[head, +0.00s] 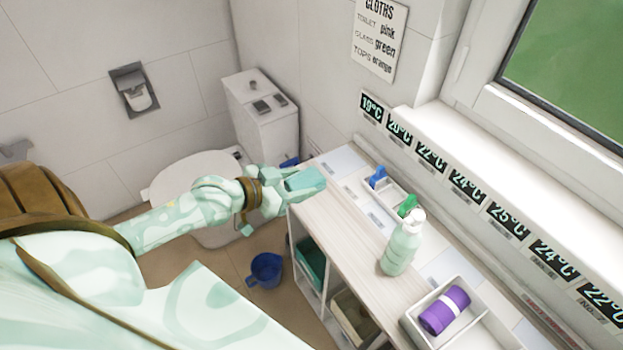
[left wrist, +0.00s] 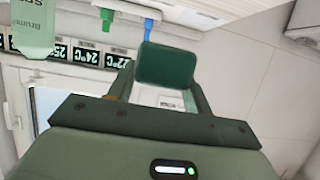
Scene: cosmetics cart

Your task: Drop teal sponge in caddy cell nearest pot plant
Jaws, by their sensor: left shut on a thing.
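My left gripper (head: 290,190) is shut on a teal sponge (head: 306,181), a small block held at the far left end of the wooden counter. The sponge also shows between the fingers in the left wrist view (left wrist: 165,66). A white compartmented holder (head: 372,202), which looks like the caddy, is on the counter to the right of the sponge. A blue item (head: 377,177) and a green item (head: 407,206) stand in it. The gripper is apart from this holder. I see no pot plant in either view. My right gripper is not in view.
A pale green bottle (head: 402,246) stands on the counter in front of the holder. A white box (head: 414,325) with a purple roll (head: 445,310) is nearer right. Temperature labels line the window wall. A blue bucket (head: 265,270) is on the floor; a toilet (head: 180,172) stands behind my arm.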

